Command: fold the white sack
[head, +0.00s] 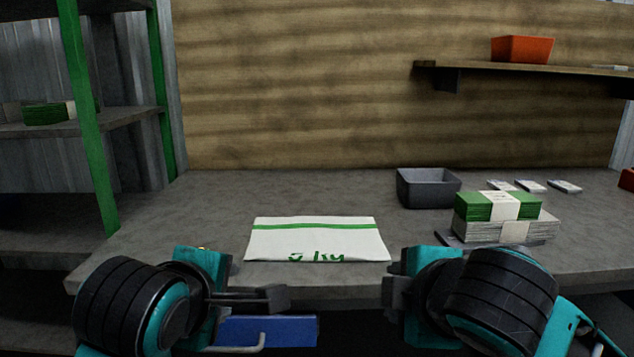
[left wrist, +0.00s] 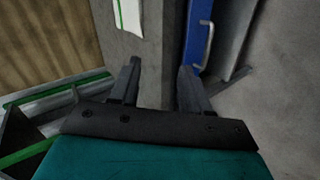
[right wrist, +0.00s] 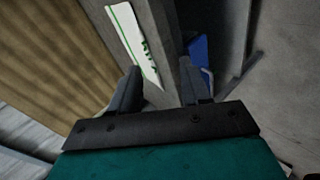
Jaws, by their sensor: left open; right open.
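The white sack (head: 318,242) lies flat on the grey table near its front edge, in the middle of the head view. It has a green stripe across its far part and green lettering at its near edge, partly cut off. It also shows in the left wrist view (left wrist: 131,14) and the right wrist view (right wrist: 134,42). My left gripper (left wrist: 157,82) is open and empty, in front of the table edge, left of the sack. My right gripper (right wrist: 160,85) is open and empty, in front of the table edge, right of the sack. Neither touches the sack.
A grey bin (head: 428,188) stands behind and right of the sack. Stacked bundles with green and white wrapping (head: 498,206) lie at the right. A blue drawer front with a handle (head: 268,331) is below the table edge. The table (head: 200,205) is clear left of and behind the sack.

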